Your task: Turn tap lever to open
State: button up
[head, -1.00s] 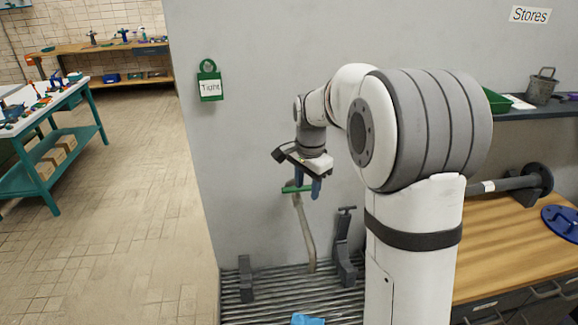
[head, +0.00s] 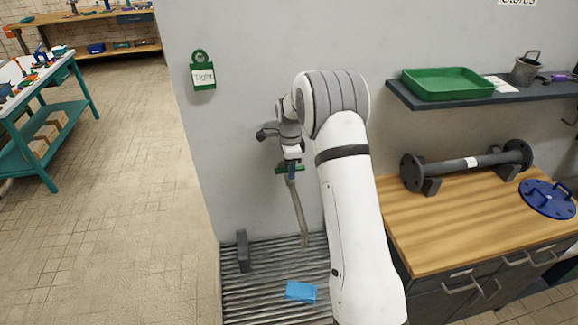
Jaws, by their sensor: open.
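The jaws are open. The fingers overlap the lever in this view, and I cannot tell whether they touch it. The tap body is mostly hidden behind the gripper and lever.
A ribbed drain grate (head: 262,275) lies below, with a blue cloth or sponge (head: 301,291) and a grey bracket (head: 243,251). A wooden bench (head: 440,225) and a shelf with a green tray (head: 447,84) stand right.

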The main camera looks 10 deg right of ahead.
jog(key=shift+f, duration=0.5)
jog(key=shift+c, duration=0.2)
grip_shut()
jog(key=shift+a, duration=0.15)
